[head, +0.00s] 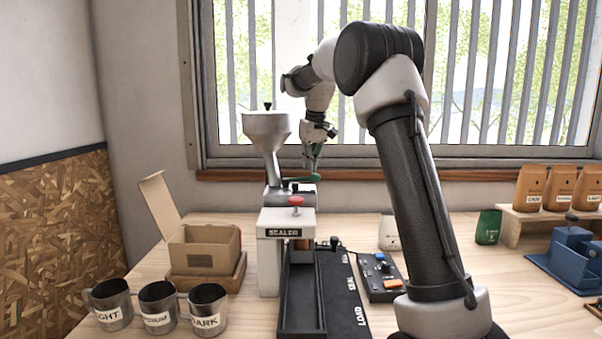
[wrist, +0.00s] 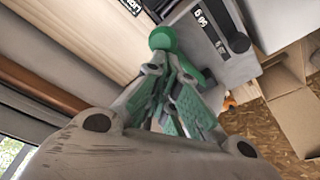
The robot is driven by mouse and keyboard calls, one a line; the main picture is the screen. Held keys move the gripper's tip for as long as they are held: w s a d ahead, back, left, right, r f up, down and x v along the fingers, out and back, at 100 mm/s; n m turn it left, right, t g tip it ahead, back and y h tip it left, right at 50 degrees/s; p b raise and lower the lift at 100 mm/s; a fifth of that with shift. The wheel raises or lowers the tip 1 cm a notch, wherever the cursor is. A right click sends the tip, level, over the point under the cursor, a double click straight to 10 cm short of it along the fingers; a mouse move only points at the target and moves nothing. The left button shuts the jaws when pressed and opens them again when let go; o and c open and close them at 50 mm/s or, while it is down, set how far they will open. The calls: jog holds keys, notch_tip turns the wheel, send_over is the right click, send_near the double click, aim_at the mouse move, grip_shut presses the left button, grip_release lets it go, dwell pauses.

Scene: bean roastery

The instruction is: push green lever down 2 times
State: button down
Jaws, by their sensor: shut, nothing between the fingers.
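The green lever (head: 299,179) sticks out to the right from the grinder-like machine under the grey hopper (head: 267,130). It lies roughly level in the head view. My gripper (head: 313,163) points down just above the lever's outer end. In the wrist view the lever's round green knob (wrist: 162,39) shows just beyond the fingertips of my gripper (wrist: 168,68). The fingers with green pads are shut and hold nothing. I cannot tell whether the fingertips touch the lever.
The sealer (head: 284,232) with a red knob stands in front. An open cardboard box (head: 203,258) and several labelled metal cups (head: 158,318) are at left. A button panel (head: 381,277) and black track (head: 303,305) are in front. Coffee bags (head: 560,190) stand at right. The window is behind my arm.

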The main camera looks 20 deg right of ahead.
jog(key=shift+f, duration=0.3)
notch_tip(320, 180, up, 6)
dwell(0.7)
jog(key=shift+r, duration=0.1)
dwell(1.5)
notch_tip(320, 180, up, 5)
jog(key=s, duration=0.2)
jog(key=shift+s+d+f, duration=0.1)
jog(key=shift+f, duration=3.2)
jog(key=shift+w, duration=0.2)
